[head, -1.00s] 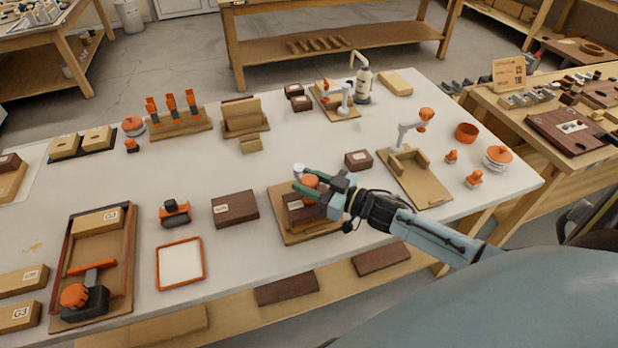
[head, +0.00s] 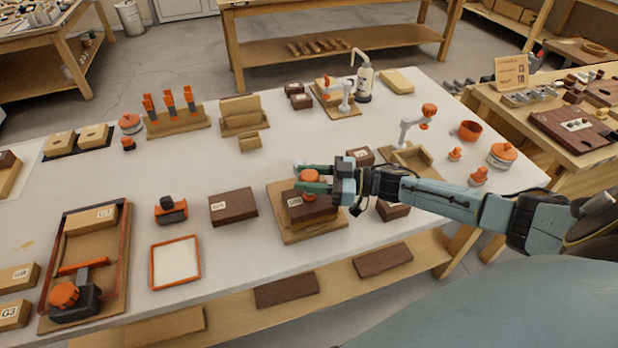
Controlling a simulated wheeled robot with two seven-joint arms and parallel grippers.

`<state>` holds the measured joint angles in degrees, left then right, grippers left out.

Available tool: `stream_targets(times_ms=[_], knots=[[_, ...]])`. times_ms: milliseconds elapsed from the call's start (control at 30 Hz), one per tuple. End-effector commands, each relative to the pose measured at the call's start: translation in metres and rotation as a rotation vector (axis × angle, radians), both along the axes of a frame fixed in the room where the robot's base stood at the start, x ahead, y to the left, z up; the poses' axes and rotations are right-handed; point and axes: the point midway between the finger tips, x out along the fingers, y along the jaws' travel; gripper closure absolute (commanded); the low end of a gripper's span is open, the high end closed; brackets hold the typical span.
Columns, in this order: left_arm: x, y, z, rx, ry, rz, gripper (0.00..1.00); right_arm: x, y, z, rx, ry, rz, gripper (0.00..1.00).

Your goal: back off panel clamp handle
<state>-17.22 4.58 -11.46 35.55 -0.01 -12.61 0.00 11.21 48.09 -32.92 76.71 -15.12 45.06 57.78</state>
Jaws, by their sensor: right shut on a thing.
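The panel clamp's orange handle (head: 310,176) stands above a dark labelled block (head: 305,205) on a wooden board (head: 289,232) at the middle of the bench. My right gripper (head: 306,178) reaches in from the right with its green fingers around the orange handle, shut on it. The fingers and palm hide part of the handle and most of the clamp's body. My left gripper is not in view.
A dark block (head: 233,206) lies left of the board, and another (head: 392,209) lies under my right forearm. An orange-rimmed tray (head: 152,268) and a panel board with an orange-knobbed clamp (head: 70,292) are farther left. Bare bench top shows behind the board.

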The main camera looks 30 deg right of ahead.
Motion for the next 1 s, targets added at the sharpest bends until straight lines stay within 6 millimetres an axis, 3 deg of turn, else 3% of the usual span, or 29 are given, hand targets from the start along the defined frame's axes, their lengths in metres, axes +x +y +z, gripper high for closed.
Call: stream_targets(times_ms=[167, 200, 367, 733, 1000], knots=[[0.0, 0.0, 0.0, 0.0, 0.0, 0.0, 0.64, 0.001, 0.0, 0.002, 0.002, -0.003, -0.001, 0.84], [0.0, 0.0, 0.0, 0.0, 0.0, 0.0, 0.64, 0.001, 0.0, 0.002, 0.003, -0.003, -0.001, 0.6], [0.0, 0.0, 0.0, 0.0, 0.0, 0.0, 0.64, 0.001, 0.0, 0.001, 0.002, -0.003, -0.001, 0.4], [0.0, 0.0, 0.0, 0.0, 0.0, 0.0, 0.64, -0.004, -0.005, 0.0, -0.001, 0.001, -0.001, 0.4], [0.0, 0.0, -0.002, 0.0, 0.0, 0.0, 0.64, -0.036, -0.045, -0.002, -0.004, 0.003, -0.002, 0.4]])
